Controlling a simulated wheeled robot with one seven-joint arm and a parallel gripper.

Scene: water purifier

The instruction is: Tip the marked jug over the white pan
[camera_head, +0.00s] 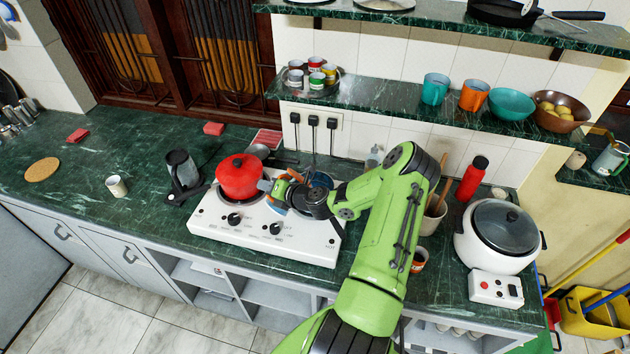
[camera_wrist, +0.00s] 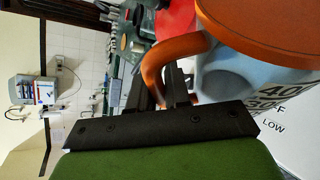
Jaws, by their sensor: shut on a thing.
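The marked jug (camera_wrist: 225,75) is pale blue-grey with an orange handle (camera_wrist: 158,65), an orange end and dark printed numbers. It fills the right of the wrist view. My gripper (camera_wrist: 176,85) is shut on the handle. In the head view my gripper (camera_head: 285,190) is over the white stove, just right of the red pot. Only small blue and orange parts of the jug (camera_head: 276,206) show there, so its tilt and contents are unclear. I cannot pick out a white pan with certainty; my gripper and arm hide much of the stove's right burner.
The red lidded pot (camera_head: 239,178) sits on the left of the white stove (camera_head: 265,236). A lidded white cooker (camera_head: 497,242) and a red bottle (camera_head: 472,180) stand at right. A shelf (camera_head: 390,92) overhangs the counter. The left counter is mostly clear around a cup (camera_head: 117,186).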

